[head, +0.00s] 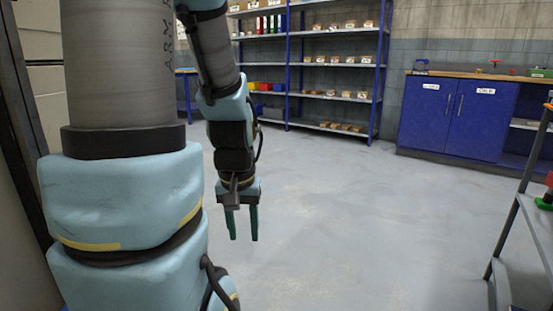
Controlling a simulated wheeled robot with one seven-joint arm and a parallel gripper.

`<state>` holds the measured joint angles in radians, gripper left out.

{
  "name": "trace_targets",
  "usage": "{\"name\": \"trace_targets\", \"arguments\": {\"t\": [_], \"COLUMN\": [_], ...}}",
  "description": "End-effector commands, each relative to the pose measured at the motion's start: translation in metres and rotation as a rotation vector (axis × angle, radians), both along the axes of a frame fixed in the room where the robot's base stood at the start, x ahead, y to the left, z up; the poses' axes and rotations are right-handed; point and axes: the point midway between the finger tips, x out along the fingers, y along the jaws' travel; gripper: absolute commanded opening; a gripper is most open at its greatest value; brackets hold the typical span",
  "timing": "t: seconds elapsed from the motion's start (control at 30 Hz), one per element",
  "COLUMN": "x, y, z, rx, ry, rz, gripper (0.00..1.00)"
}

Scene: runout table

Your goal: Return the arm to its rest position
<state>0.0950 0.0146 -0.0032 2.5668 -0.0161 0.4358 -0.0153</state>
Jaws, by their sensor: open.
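My gripper (242,224) hangs below my light blue and grey arm, left of the middle of the head view. Its two dark green fingers point straight down with a gap between them. The gap is empty, and only grey floor shows behind it. The fingers touch nothing that I can see. The large upper part of my arm fills the left side of the view and hides what lies behind it.
Blue-framed shelves (330,96) with boxes and bins stand at the back wall. A blue cabinet (455,117) with a wooden top stands at the back right. A metal rack (511,225) cuts in at the right edge. The grey floor (350,220) between is clear.

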Motion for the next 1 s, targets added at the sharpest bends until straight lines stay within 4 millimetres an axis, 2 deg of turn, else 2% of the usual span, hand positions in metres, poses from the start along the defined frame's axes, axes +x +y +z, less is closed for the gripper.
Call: {"name": "trace_targets", "arguments": {"t": [0.03,0.27,1.0], "x": [0.004,0.005,0.005], "y": [-0.002,-0.003,-0.003], "z": [0.023,0.072,0.292], "rx": [0.002,0.004,0.006], "ry": [-0.011,-0.014,-0.015], "rz": [-0.018,-0.025,-0.030], "gripper": [0.45,0.45,0.45]}}
